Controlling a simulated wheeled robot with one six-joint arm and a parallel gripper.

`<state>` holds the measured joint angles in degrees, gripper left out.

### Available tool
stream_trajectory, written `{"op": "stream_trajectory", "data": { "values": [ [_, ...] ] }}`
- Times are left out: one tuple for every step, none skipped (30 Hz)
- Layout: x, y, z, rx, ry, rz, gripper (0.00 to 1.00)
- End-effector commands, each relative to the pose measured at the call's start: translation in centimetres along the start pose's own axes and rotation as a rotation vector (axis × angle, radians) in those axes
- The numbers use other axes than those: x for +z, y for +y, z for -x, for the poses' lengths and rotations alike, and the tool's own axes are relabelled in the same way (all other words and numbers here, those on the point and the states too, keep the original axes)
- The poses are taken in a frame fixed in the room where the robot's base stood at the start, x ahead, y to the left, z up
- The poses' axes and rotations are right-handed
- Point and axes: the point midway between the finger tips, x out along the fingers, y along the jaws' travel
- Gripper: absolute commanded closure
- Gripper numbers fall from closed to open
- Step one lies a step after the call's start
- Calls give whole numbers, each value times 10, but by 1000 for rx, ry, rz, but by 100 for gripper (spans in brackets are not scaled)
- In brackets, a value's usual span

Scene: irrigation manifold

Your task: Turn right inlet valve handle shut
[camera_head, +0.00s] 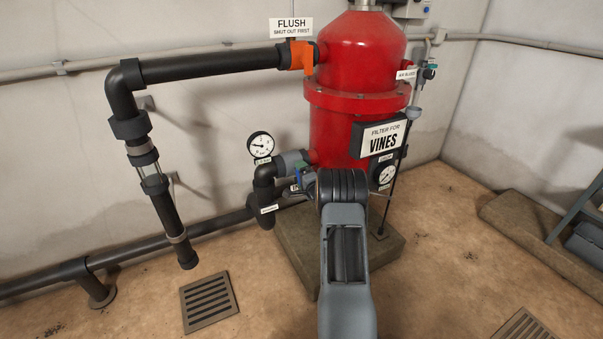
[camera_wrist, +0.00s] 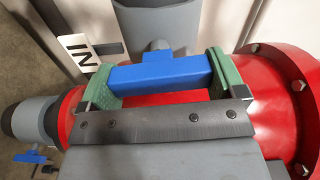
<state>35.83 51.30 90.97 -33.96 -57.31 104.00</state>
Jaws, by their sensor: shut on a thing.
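A blue bar-shaped valve handle (camera_wrist: 160,72) lies between the green finger pads of my gripper (camera_wrist: 162,75) in the wrist view. The pads close on its two ends. The handle runs nearly level across that picture, about along the red pipe section behind it, with a grey stub and grey pipe just above. In the head view my gripper (camera_head: 304,183) is at the grey fitting (camera_head: 291,161) low on the left side of the red filter (camera_head: 345,130). My arm hides part of this area.
A second blue handle (camera_wrist: 31,156) shows at the lower left of the wrist view. A pressure gauge (camera_head: 261,146) is left of the filter, another gauge (camera_head: 386,175) right of it. An orange-handled flush valve (camera_head: 302,56) is above. The floor around the drain grate (camera_head: 209,301) is open.

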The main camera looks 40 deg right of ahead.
Motion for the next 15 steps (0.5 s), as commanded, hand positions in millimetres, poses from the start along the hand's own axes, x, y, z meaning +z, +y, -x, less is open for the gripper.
{"op": "stream_trajectory", "data": {
  "values": [
    [0, -1, 0, 1, 0, -22, 34],
    [0, -1, 0, 1, 0, -34, 34],
    [0, 0, 0, 1, 0, -50, 34],
    [0, 0, 0, 1, 0, -61, 34],
    [0, 0, 0, 1, 0, -70, 34],
    [0, 0, 0, 1, 0, -81, 34],
    [0, 0, 0, 1, 0, -89, 34],
    [0, 0, 0, 0, 0, -95, 34],
    [0, 1, 0, 0, 0, -102, 34],
    [0, 1, 0, 0, 0, -106, 34],
    [0, 1, 0, 0, 0, -111, 34],
    [0, 1, 0, 0, 1, -115, 34],
    [0, 1, 0, 0, 0, -117, 34],
    [0, 1, 0, 0, 0, -119, 34],
    [0, 1, 0, 0, 1, -121, 34]
  ]
}}
